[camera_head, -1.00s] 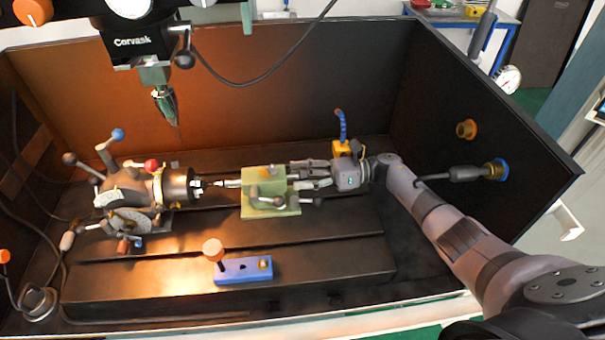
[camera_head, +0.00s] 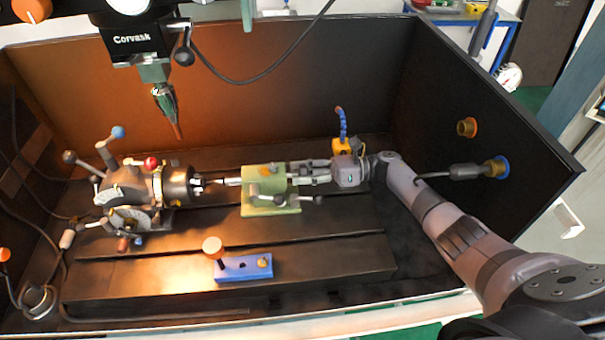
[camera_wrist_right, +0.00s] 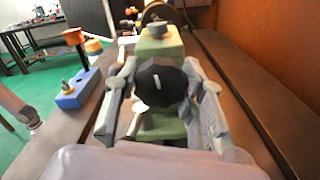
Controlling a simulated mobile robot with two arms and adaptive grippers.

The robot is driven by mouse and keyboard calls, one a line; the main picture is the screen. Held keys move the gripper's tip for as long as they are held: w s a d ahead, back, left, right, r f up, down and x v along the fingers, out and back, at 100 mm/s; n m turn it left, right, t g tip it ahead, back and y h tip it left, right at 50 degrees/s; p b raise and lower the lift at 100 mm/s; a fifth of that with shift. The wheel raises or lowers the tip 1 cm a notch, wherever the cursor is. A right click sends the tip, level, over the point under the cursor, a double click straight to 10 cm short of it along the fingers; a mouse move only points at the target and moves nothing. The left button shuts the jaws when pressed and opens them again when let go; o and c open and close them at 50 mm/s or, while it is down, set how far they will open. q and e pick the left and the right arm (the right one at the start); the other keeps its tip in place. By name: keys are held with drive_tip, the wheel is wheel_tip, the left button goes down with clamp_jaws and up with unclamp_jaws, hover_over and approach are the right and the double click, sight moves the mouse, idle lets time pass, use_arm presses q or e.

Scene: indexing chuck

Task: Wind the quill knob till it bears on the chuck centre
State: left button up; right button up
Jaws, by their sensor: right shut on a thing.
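The green tailstock (camera_head: 264,207) stands on the slotted table, with its quill (camera_head: 233,181) pointing left at the dark chuck (camera_head: 176,186). The quill's tip is close to the chuck's face; whether they touch is too small to tell. In the right wrist view the quill knob (camera_wrist_right: 161,86) is black with a white mark, on the near end of the tailstock (camera_wrist_right: 160,45). My right gripper (camera_head: 300,172) comes from the right, and its fingers are shut around the knob from both sides. My left gripper is not in view.
A blue block (camera_head: 240,268) with an orange-topped knob stands at the table's front. A spindle with a pointed tool (camera_head: 165,104) hangs above the chuck. Levers with ball ends (camera_head: 118,132) stick up around the chuck. A blue hose (camera_head: 341,122) stands behind my right gripper.

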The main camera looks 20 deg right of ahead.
drive_tip(key=shift+f+m+b, duration=0.2)
drive_tip(key=shift+m+b, duration=1.4)
drive_tip(key=shift+r+m+b, duration=0.2)
drive_tip(key=shift+m+b, duration=0.85)
drive_tip(key=shift+m, duration=0.65)
drive_tip(key=o, duration=1.2)
drive_tip(key=shift+s+d, duration=0.1)
drive_tip(key=shift+d, duration=0.05)
drive_tip(key=shift+v, duration=3.6)
